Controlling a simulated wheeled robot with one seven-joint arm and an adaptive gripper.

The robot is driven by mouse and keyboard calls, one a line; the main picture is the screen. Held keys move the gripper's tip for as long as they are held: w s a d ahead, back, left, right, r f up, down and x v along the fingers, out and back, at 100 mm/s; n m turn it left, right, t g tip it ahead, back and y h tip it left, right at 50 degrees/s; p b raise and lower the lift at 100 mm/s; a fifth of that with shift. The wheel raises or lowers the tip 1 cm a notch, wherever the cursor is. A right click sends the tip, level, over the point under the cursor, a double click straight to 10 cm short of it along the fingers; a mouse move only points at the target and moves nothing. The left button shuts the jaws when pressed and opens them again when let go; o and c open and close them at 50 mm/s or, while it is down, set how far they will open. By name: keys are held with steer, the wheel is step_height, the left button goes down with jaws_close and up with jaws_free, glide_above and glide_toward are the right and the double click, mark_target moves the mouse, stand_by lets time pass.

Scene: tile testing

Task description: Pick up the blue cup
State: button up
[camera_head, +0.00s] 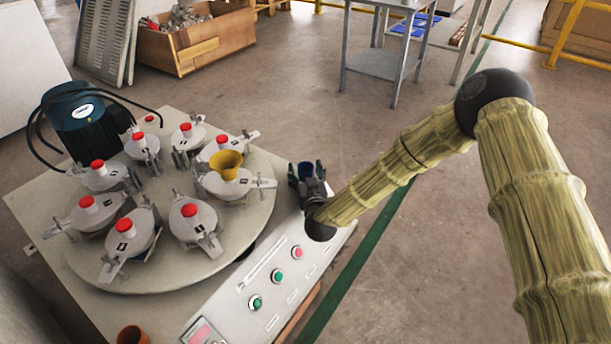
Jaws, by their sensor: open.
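The blue cup (305,171) is small and dark blue in the camera_head view. It is at the far right end of the machine's sloped control panel, and only part of it shows. My gripper (307,174) is at the cup, with one dark finger on each side of it. The fingers are open. I cannot tell whether they touch the cup, and the gripper's body hides the cup's near side.
A round turntable (170,277) with several red-knobbed clamped pots stands left of my gripper. A yellow cup (228,168) sits on it. A brown cup (131,336) is at the bottom edge. The control panel (236,308) has buttons. Floor right of it is clear.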

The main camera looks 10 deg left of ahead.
steer(key=shift+c, duration=0.2)
steer(key=c, duration=1.1)
